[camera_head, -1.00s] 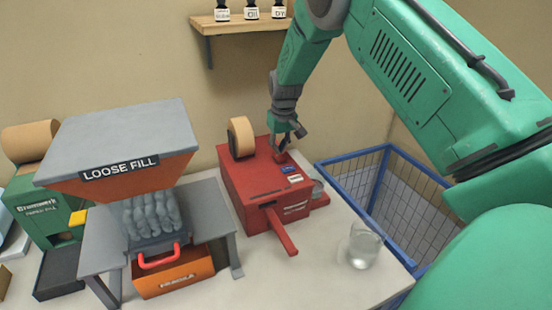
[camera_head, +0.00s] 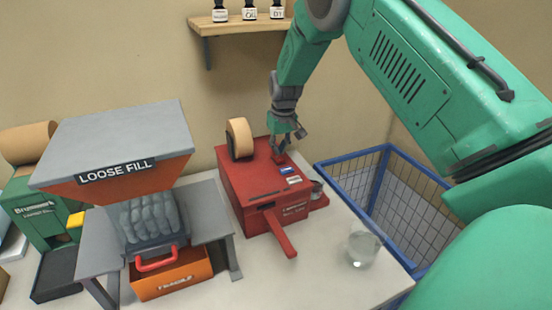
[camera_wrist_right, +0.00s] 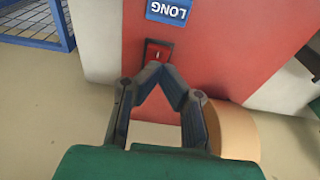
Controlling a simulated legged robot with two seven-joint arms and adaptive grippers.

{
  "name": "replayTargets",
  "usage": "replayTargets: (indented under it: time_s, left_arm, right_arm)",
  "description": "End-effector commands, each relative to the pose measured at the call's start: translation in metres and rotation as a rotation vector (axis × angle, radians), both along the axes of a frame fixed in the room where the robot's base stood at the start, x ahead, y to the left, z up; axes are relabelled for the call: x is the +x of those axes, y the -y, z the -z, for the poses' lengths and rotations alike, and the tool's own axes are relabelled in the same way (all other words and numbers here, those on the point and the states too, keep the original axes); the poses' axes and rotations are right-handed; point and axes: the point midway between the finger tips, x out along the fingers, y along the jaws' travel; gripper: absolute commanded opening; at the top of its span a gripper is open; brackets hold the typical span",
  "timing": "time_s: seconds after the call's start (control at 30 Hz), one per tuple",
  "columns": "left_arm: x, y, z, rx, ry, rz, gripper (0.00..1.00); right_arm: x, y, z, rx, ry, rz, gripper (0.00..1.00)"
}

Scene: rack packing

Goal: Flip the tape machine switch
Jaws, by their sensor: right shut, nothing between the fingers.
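The red tape machine (camera_head: 250,195) stands on the table with a tan tape roll (camera_head: 239,138) at its back. Its switch (camera_wrist_right: 157,53), a small dark-framed piece, is on the top face beside the blue LONG label (camera_wrist_right: 169,10). My right gripper (camera_head: 284,145) is over the machine's back right top. In the right wrist view my right gripper (camera_wrist_right: 155,72) has its fingertips together, empty, just by the switch's lower edge. I cannot tell whether they touch it. The left gripper is not in view.
A blue wire basket (camera_head: 385,190) stands right of the machine, and a glass (camera_head: 362,246) sits at the table's right front. A loose-fill dispenser (camera_head: 110,140) with an orange box (camera_head: 172,278) is on the left. A red lever (camera_head: 281,236) sticks out in front.

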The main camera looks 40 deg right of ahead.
Motion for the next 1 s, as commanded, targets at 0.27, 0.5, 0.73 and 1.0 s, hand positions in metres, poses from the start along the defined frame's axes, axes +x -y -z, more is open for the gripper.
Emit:
replayTargets:
  time_s: [0.27,0.5,0.73,1.0]
  left_arm:
    - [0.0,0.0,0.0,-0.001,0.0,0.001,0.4]
    - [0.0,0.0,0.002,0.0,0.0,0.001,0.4]
    - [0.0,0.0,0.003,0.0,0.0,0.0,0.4]
    - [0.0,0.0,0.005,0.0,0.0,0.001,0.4]
  right_arm:
    - [0.0,-0.001,0.0,-0.001,0.0,0.0,0.0]
    - [0.0,-0.005,0.001,-0.005,-0.001,-0.001,0.0]
    - [0.0,-0.002,0.006,-0.001,0.0,0.0,0.0]
    - [0.0,-0.001,0.011,-0.001,0.0,0.0,0.0]
